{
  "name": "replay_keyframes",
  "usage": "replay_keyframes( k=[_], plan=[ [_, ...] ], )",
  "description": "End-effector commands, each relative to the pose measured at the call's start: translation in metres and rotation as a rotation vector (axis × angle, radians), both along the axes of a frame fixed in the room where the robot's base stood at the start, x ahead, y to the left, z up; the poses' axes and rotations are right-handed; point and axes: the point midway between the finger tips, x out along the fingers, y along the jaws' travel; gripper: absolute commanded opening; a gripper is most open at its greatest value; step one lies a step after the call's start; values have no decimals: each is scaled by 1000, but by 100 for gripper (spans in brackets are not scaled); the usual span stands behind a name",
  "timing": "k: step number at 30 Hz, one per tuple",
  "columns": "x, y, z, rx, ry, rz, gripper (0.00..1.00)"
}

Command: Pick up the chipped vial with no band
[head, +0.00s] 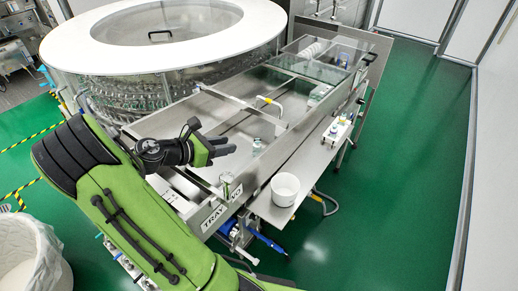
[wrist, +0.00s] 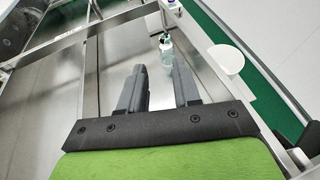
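A small clear vial (head: 257,146) stands on the steel tray surface in the head view, just right of my gripper (head: 222,146). In the wrist view the vial (wrist: 166,44) shows ahead of the fingers, upright and apart from them, with a pale greenish tint. Its rim is too small to tell whether it is chipped, and I cannot make out a band. My gripper (wrist: 160,85) is open with nothing between its two dark fingers.
A white bowl (head: 285,189) stands on the side shelf at the right. A rack with small bottles (head: 337,130) stands farther along the shelf. A steel bar (head: 238,104) crosses the tray behind the vial. The large round washer (head: 160,40) fills the back left. Bare tray surface lies around the vial.

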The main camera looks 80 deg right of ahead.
Motion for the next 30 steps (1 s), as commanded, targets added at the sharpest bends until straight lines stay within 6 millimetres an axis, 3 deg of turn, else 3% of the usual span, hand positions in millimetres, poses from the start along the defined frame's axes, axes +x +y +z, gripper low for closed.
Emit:
replay_keyframes(
  k=[21, 30],
  plan=[
    [-73, -81, -43, 8, 27, -5, 32],
    [-76, -87, -46, 7, 25, -1, 29]
  ],
)
